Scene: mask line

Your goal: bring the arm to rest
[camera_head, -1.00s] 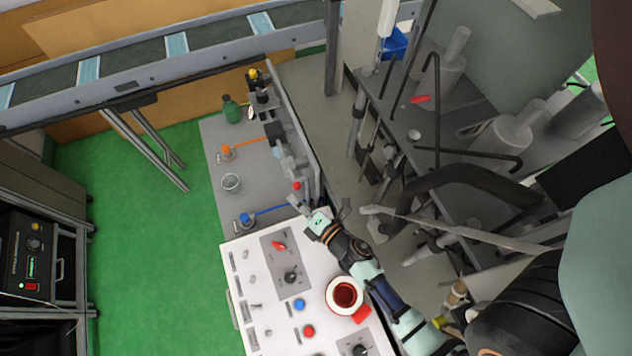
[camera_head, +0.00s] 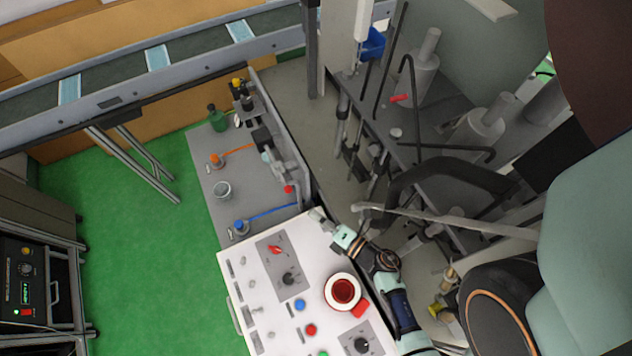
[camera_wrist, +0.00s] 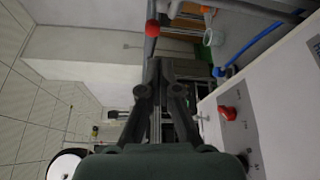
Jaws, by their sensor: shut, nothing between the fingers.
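My gripper (camera_head: 317,214) is at the end of my teal and black arm, just above the top edge of the white control panel in the head view. In the wrist view my gripper (camera_wrist: 158,68) points away from the camera with its dark fingers together and nothing held. A red ball-shaped knob (camera_wrist: 152,28) shows close to the fingertips there; I cannot tell whether it touches them. My forearm passes along the right side of the panel.
The white panel (camera_head: 244,262) carries knobs, buttons and a red-and-white round part (camera_head: 343,291). Machinery with dark rods (camera_head: 413,110) stands right. Green floor (camera_head: 140,260) is clear at left.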

